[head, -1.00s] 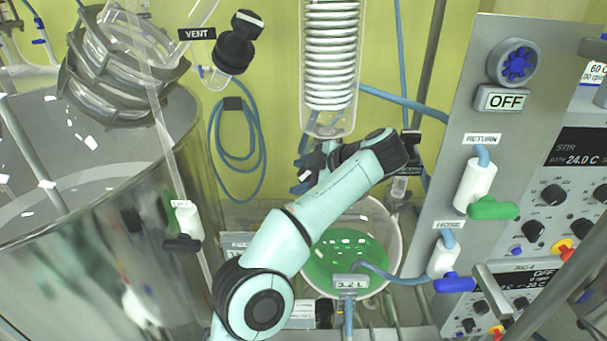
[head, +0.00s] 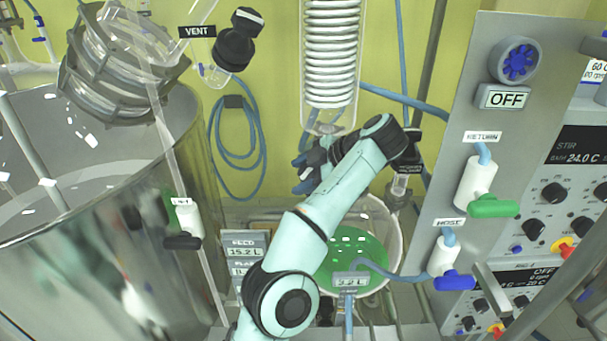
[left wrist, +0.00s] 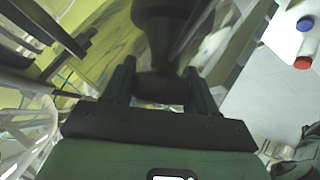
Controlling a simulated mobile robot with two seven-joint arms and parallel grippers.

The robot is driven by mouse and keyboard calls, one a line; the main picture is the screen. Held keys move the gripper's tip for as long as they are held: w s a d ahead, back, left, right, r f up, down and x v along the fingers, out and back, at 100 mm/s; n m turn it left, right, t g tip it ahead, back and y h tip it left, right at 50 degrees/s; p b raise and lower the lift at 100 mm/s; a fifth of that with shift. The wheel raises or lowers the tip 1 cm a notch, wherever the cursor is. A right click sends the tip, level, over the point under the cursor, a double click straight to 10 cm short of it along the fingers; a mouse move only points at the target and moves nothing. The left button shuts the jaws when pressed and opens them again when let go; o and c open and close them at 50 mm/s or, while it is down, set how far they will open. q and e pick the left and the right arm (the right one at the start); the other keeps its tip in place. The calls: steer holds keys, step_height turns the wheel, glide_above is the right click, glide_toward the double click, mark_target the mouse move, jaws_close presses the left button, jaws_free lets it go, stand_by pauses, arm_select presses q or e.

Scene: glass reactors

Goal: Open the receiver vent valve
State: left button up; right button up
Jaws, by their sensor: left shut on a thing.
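My left arm reaches up from the bottom centre of the head view, and its wrist bends back to the left. My left gripper (head: 312,168) is below the coiled condenser and partly hidden. In the left wrist view its two fingers (left wrist: 162,92) are shut on a dark, rounded valve handle (left wrist: 160,50). Which way the handle is turned cannot be told. Below is the clear receiver vessel (head: 396,225) with green liquid in it. A black label (head: 411,167), too small to read, is right of the wrist. My right gripper is not in view.
The glass condenser (head: 331,60) hangs above the gripper. A grey control panel (head: 455,100) with RETURN and HOSE valves stands at right. A large steel vessel (head: 110,270) fills the left. A black knob (head: 238,40) is beside a VENT label (head: 197,32).

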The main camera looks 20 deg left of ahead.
arm_select(q)
steer(key=o, duration=1)
steer(key=shift+s+a, duration=0.1)
steer(key=shift+c, duration=0.2)
steer(key=shift+m, duration=0.3)
